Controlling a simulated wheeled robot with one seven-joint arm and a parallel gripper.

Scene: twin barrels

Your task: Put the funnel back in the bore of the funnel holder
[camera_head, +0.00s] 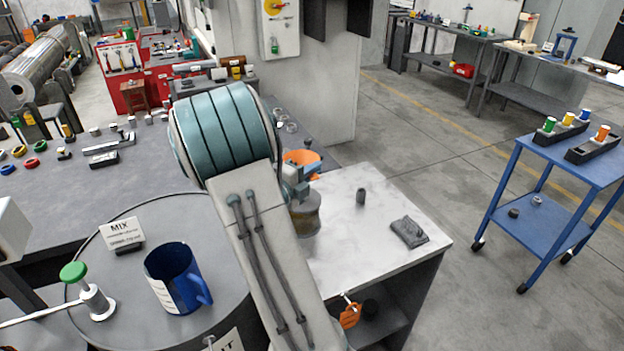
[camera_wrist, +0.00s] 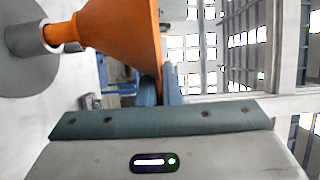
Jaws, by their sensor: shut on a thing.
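The orange funnel (camera_head: 302,156) is over the left part of the white-topped bench, just past my arm. In the wrist view the funnel (camera_wrist: 122,32) is large, its wide mouth to the right and its spout to the left. My gripper (camera_head: 297,182) is shut on the funnel near its rim; its blue fingers show in the wrist view (camera_wrist: 160,86). The spout lines up with a grey, white-rimmed tube on a round grey disc (camera_wrist: 30,62), which looks like the funnel holder. The spout's tip is hidden at the rim; I cannot tell how deep it sits.
A brownish round thing (camera_head: 306,218) stands below my gripper. A blue mug (camera_head: 176,278) and a MIX sign (camera_head: 122,233) stand on the barrel at front left.

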